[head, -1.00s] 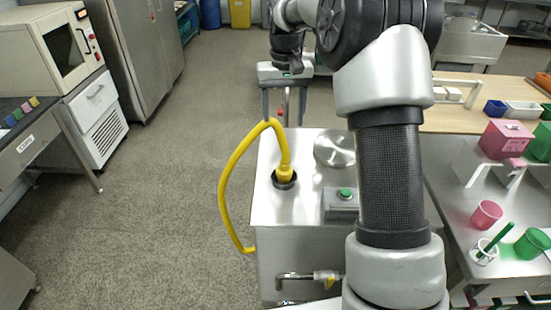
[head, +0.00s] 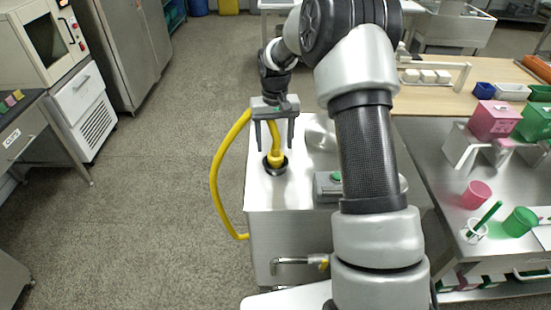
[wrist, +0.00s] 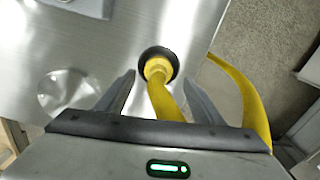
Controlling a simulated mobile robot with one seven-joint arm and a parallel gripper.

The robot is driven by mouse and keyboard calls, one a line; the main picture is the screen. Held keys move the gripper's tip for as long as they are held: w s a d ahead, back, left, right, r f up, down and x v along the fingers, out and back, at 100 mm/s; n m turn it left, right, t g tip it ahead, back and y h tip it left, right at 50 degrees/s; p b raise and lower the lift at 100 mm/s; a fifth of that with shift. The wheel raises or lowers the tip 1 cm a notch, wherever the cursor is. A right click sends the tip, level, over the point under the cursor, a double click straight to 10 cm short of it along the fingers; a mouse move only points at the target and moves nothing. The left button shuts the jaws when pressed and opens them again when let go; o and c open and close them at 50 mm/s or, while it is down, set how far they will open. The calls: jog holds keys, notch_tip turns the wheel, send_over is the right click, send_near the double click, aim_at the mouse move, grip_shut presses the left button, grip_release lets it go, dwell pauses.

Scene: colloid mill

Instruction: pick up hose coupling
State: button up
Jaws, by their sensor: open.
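The yellow hose coupling (head: 276,159) sits in a black round port on top of the steel machine. A yellow hose (head: 216,180) rises from it, loops left and hangs down the machine's side. My gripper (head: 275,148) is open, with its two fingers pointing down on either side of the hose just above the coupling. In the wrist view the coupling (wrist: 158,70) lies in the black port, beyond the fingertips and between them, with the hose running back under the palm.
A control box with a green button (head: 336,177) stands on the machine top to the right. A round steel lid (wrist: 64,90) lies beside the port. A steel table with a pink cup (head: 475,194) and other containers is at the right. Open floor lies left.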

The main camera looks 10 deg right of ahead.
aim_at(275, 147)
notch_tip(275, 147, down, 4)
jog(key=shift+d+r, duration=0.15)
jog(key=shift+r, duration=0.05)
jog(key=shift+s, duration=0.1)
jog(key=shift+r, duration=0.1)
jog(key=c, duration=1.2)
